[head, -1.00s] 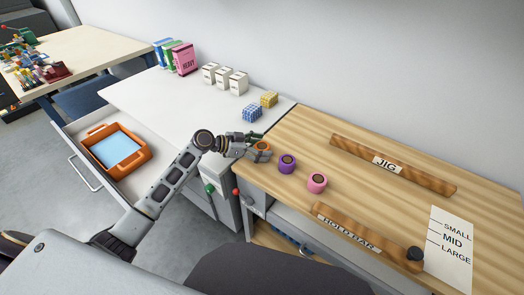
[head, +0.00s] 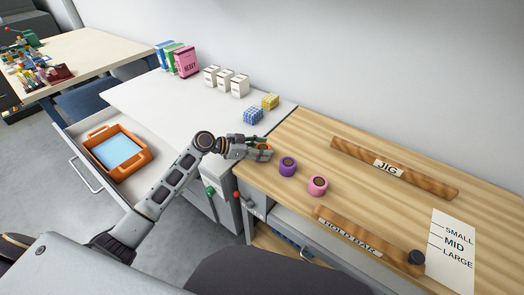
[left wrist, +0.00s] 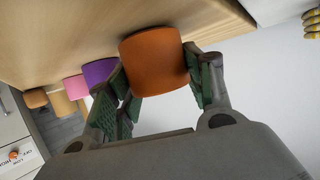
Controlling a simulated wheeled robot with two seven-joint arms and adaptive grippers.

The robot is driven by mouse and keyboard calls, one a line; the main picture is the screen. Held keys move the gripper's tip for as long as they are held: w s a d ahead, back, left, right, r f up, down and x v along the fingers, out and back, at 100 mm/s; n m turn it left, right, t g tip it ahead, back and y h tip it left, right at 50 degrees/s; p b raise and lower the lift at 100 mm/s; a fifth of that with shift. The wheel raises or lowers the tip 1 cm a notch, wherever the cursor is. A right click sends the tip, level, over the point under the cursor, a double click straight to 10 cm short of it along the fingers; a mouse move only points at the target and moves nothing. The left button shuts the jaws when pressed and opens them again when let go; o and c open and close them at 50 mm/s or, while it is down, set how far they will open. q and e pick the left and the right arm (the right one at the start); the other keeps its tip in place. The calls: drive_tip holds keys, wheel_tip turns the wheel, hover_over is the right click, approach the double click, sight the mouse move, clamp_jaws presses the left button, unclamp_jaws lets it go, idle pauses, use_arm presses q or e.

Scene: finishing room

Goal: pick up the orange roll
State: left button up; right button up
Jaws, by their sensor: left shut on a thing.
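The orange roll (left wrist: 155,60) sits between the two fingers of my left gripper (left wrist: 160,85) in the left wrist view, with a finger against each side. In the head view my left gripper (head: 262,150) is at the left end of the wooden bench, and only a small part of the orange roll (head: 264,147) shows past the fingers. The gripper is shut on the roll. I cannot tell whether the roll is clear of the bench top. My right gripper is not in view.
A purple roll (head: 288,167) and a pink roll (head: 317,186) stand on the wooden bench (head: 300,135) right of the gripper. Blue (head: 253,116) and yellow (head: 270,102) patterned blocks stand behind the gripper.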

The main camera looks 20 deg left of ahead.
use_arm(q)
wheel_tip(320, 180, up, 10)
drive_tip(key=shift+f, duration=0.15)
idle(0.4)
